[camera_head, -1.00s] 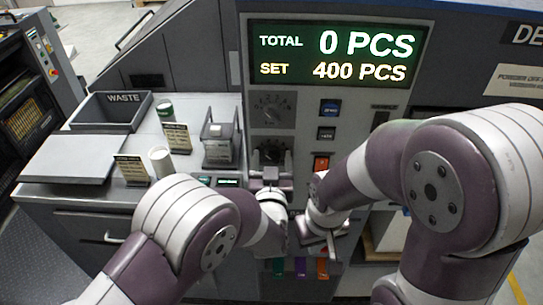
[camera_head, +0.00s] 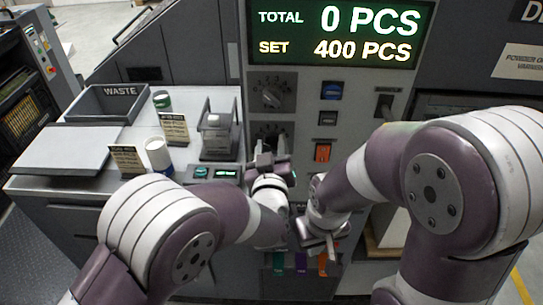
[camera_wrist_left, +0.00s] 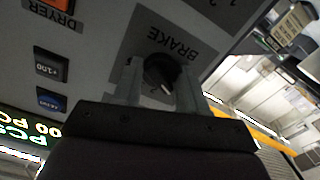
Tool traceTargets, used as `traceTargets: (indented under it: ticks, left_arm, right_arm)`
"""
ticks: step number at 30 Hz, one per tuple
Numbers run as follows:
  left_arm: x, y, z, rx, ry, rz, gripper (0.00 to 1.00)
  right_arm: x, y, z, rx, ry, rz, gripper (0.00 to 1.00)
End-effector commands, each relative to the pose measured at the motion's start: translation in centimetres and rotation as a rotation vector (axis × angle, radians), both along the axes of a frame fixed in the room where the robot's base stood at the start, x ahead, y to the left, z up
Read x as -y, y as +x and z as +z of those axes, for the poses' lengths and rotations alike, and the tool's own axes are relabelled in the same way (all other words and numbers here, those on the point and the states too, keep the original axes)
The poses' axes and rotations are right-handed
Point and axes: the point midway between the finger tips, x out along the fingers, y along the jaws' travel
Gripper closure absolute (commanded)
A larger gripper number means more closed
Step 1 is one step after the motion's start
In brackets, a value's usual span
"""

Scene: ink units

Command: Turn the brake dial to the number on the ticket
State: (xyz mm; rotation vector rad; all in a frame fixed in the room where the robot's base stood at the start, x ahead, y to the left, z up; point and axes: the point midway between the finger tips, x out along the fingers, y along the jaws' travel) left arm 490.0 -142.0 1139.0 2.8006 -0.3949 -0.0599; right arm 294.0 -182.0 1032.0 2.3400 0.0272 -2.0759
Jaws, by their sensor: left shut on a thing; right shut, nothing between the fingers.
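The brake dial (camera_wrist_left: 160,72) is a dark round knob with a pale mark, beside the word BRAKE in the left wrist view. In the head view it is the lower of two dials (camera_head: 268,133), partly hidden by my gripper. My left gripper (camera_head: 269,150) is shut on it; in the left wrist view its fingers (camera_wrist_left: 161,88) lie on either side of the knob. Two small printed cards (camera_head: 174,128) (camera_head: 127,158) stand on the left counter; I cannot read them or tell which is the ticket. My right gripper (camera_head: 329,241) is shut and empty, low before the panel.
An upper dial (camera_head: 271,96) sits above the brake dial. Blue (camera_head: 331,91) and orange (camera_head: 322,152) buttons are to the right. A display (camera_head: 340,34) reads 0 PCS, set 400. A waste bin (camera_head: 110,104), white cup (camera_head: 158,155) and small device (camera_head: 217,135) occupy the counter.

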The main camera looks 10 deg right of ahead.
Motion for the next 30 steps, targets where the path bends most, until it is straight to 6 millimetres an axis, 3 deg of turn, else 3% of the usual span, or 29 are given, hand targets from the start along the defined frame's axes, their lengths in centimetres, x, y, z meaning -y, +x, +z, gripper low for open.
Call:
traceTargets:
  ticks: [1, 9, 28, 29, 30]
  left_arm:
    - [0.0, 0.0, -0.5, -0.007, -0.028, -0.001, 0.88]
    - [0.0, 0.0, -0.3, -0.046, -0.16, 0.0, 0.88]
    - [0.1, 0.0, 0.0, -0.064, -0.215, -0.001, 0.88]
    - [0.1, 0.0, 0.0, -0.064, -0.215, -0.001, 0.55]
    - [0.1, 0.0, 0.0, -0.064, -0.215, -0.001, 0.42]
  right_arm:
    - [0.0, 0.0, -1.1, 0.0, 0.0, 0.0, 1.0]
    - [0.0, 0.0, -2.9, 0.0, 0.0, 0.0, 1.0]
    - [0.0, 0.0, -3.5, 0.0, 0.0, 0.0, 1.0]
    - [0.0, 0.0, -3.5, 0.0, 0.0, 0.0, 1.0]
    - [0.0, 0.0, -3.5, 0.0, 0.0, 0.0, 1.0]
